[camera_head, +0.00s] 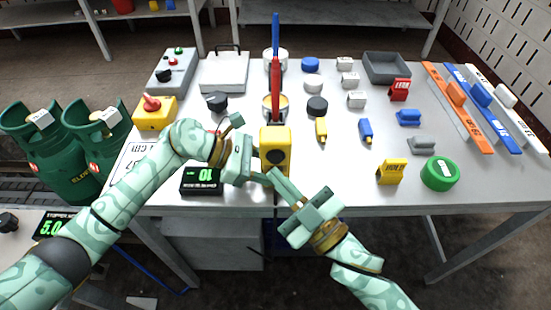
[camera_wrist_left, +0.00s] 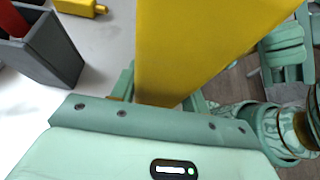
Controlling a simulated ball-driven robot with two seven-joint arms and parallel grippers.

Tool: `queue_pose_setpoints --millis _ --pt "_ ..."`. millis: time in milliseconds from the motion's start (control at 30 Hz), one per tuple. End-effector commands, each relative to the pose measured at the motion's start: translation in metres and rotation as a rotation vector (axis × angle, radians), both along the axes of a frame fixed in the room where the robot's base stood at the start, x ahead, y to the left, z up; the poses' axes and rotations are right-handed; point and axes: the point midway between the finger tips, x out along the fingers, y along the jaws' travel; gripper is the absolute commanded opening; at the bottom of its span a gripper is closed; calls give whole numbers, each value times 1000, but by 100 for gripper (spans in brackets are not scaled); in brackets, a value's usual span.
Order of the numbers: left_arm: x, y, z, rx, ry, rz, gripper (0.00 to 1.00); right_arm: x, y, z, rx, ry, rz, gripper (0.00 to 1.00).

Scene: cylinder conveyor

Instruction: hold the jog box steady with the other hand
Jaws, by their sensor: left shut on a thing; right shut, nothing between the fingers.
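The yellow jog box (camera_head: 275,143), with a dark round knob on its face, is held upright near the front edge of the table. My left gripper (camera_head: 246,164) is shut on it from the left. In the left wrist view the yellow box (camera_wrist_left: 200,45) fills the space beyond the left gripper (camera_wrist_left: 160,97). My right gripper (camera_head: 275,178) is shut and empty, its fingertips just below the box at its lower right. I cannot tell whether they touch it.
A black display (camera_head: 201,181) lies left of the box. A yellow emergency-stop box (camera_head: 154,113) stands at the left. A yellow clip (camera_head: 391,171) and a green round (camera_head: 440,173) lie at the right.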

Motion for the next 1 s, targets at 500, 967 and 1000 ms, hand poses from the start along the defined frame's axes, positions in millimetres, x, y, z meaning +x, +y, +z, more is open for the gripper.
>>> queue_pose_setpoints --millis 500,967,1000 --pt "0 0 -1 1 2 1 18 -46 0 0 0 1 0 0" --pt "0 0 -1 1 1 0 18 -49 0 0 0 0 0 0" --pt "0 0 -1 1 1 0 18 -49 0 0 0 0 0 0"
